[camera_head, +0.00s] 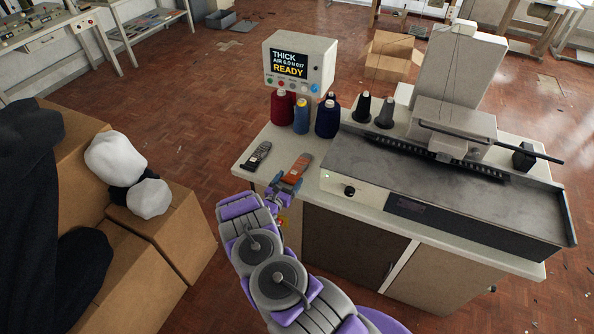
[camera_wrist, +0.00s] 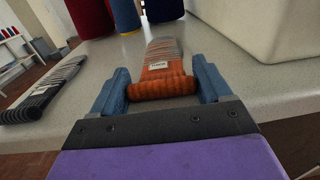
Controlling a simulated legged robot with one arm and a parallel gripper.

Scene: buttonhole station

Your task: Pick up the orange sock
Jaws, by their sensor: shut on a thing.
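The orange sock (camera_head: 300,166) lies folded near the front left edge of the pale worktop (camera_head: 243,169), with a grey far end and a small white label. In the wrist view the orange sock (camera_wrist: 162,66) sits between the two blue fingers, its thick orange roll nearest me. My gripper (camera_head: 289,183) reaches over the worktop edge and is shut on the sock. It also shows in the wrist view (camera_wrist: 161,72). The sock still appears to be at worktop level; its underside is hidden.
A dark grey sock (camera_head: 257,155) lies to the left, apart from my gripper. Thread cones, including a dark red one (camera_head: 283,107), and a display box (camera_head: 299,63) stand behind. A large sewing machine (camera_head: 440,165) fills the right. Cardboard boxes (camera_head: 150,252) stand at left.

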